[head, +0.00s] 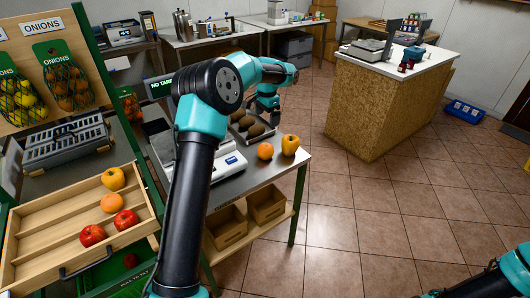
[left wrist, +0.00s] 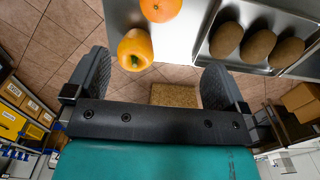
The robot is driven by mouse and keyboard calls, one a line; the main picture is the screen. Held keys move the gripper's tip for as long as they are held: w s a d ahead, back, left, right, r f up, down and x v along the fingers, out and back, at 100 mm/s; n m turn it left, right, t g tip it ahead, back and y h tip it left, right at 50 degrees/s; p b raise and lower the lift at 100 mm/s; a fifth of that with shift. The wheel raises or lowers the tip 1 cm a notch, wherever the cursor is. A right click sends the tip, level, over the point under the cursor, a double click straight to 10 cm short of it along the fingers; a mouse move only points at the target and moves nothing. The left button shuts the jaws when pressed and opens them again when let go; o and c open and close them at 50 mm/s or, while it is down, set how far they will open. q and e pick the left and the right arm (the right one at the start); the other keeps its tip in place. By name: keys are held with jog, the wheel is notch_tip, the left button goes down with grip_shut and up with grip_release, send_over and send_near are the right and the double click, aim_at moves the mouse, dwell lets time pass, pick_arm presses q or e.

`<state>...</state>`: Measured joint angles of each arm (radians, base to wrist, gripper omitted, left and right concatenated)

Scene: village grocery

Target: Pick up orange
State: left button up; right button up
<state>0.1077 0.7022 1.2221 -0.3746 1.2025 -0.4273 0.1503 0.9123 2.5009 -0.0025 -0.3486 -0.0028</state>
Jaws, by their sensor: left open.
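In the left wrist view the orange (left wrist: 160,8) is cut by the top edge, and the yellow fruit (left wrist: 135,48) lies nearer the fingers. My left gripper (head: 268,113) hangs above the table's far side, beyond the orange. Its fingers (left wrist: 155,82) are wide apart, with nothing between them. A paler orange-coloured fruit (head: 113,202) lies in the wooden tray at left. My right arm shows at the lower right; its gripper is out of view.
A white scale (head: 222,164) stands left of the orange. The wooden tray (head: 36,238) also holds red apples (head: 125,220). Tiled floor is clear at right.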

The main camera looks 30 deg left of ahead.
aim_at(266, 145)
pick_arm(q)
notch_tip(266, 145, down, 12)
dwell(0.5)
jog(key=shift+s+a+f, duration=0.1)
jog(key=shift+f, duration=1.2)
jog(key=shift+s+a+f, duration=0.1)
jog(key=shift+f, duration=1.2)
jog(key=c, duration=1)
jog(key=shift+o, duration=0.2)
jog(key=shift+r, duration=0.1)
